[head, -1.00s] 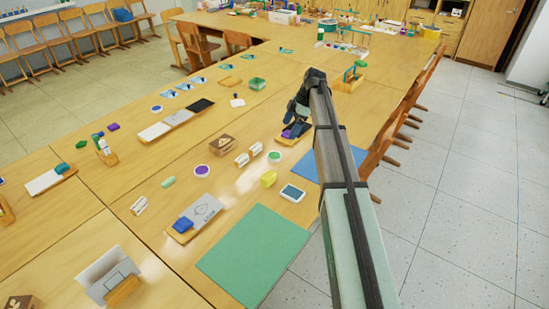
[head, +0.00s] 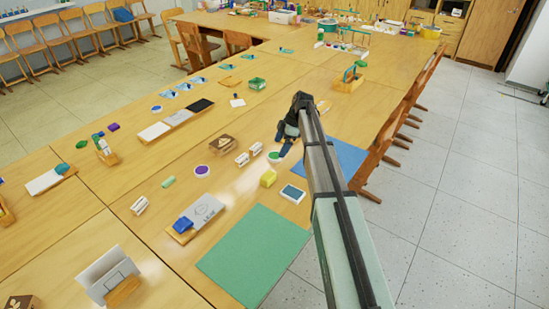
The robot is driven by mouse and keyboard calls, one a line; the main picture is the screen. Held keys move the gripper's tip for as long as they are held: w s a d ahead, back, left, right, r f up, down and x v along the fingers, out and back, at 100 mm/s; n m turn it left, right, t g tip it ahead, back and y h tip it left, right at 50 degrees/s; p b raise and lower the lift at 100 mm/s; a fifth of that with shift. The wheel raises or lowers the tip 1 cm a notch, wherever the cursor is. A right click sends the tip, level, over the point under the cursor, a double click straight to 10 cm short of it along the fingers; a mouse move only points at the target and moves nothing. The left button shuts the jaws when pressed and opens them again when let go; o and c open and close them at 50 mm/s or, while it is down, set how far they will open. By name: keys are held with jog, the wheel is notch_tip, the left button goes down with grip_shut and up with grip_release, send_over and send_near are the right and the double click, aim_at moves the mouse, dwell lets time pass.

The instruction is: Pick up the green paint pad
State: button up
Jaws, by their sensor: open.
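The green paint pad (head: 274,156) looks like a small round white dish with a green centre. It lies on the long wooden table (head: 235,190), in the middle of the head view. My gripper (head: 282,151) is open and points down at the right edge of the pad in the picture, partly overlapping it. Its fingers are small and dark, and I cannot tell their exact height or whether they touch the pad. Nothing shows between them.
Close by are a yellow block (head: 268,178), white blocks (head: 242,159), a purple round pad (head: 202,171) and a blue-screened device (head: 292,194). A green mat (head: 255,250) lies in front, and a blue mat (head: 342,157) is partly behind my arm. Chairs line the right side.

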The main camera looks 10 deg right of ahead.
aim_at(275, 155)
jog(key=x, duration=0.4)
jog(key=shift+a+f, duration=0.15)
jog(key=shift+f, duration=0.1)
jog(key=c, duration=1.2)
